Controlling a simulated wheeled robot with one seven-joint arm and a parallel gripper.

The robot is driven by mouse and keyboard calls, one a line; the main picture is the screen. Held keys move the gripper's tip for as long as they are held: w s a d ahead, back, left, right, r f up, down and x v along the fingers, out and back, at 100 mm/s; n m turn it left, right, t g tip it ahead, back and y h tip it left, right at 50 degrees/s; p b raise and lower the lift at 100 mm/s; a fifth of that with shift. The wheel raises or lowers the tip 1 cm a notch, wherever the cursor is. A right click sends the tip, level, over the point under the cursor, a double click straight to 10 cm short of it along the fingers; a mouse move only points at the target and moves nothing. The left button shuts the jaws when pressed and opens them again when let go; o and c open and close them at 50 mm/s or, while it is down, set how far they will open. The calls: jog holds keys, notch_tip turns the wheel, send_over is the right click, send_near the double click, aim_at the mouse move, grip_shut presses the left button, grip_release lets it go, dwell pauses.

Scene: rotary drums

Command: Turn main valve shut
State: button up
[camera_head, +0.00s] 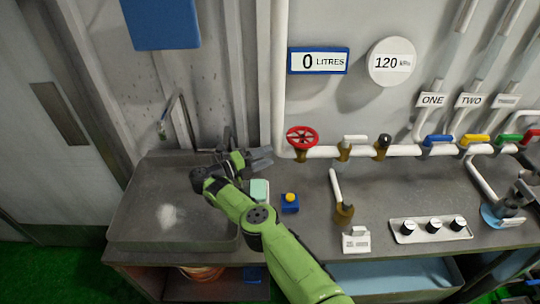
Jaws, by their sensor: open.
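A red round handwheel (302,137) sits on a brass valve body at the left end of the white horizontal pipe, against the wall. It is the likely main valve, but I see no label on it. My green arm reaches up from the bottom of the view. My gripper (262,157) is open and points right, a little left of and below the red wheel. It looks apart from the wheel, and nothing shows between its fingers.
Along the pipe are a white-handled valve (354,140) and blue, yellow, green and red handles. A sink tray (130,215) lies left. A blue box with a yellow button (290,201), a brass tap (343,210) and a knob panel (431,229) stand on the bench.

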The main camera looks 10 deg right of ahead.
jog(key=w+a+r+n+t+y+b, duration=0.1)
jog(key=w+r+n+t+y+b, duration=0.1)
jog(key=w+r+n+t+y, duration=0.6)
jog(key=w+a+r+n+t+y+b, duration=0.1)
jog(key=w+r+n+t+y+b, duration=0.25)
jog(key=r+t, duration=0.7)
jog(key=n+g+y+b, duration=0.4)
jog(key=n+g+y, duration=0.2)
jog(key=y, duration=0.5)
send_near(311, 133)
jog(key=shift+n+h, duration=0.25)
jog(key=x, duration=0.3)
jog(key=p+x, duration=0.1)
jog(key=x, duration=0.5)
jog(key=shift+w+a+f, duration=0.25)
jog(key=shift+w+f, duration=0.1)
jog(key=shift+f, duration=0.05)
grip_shut()
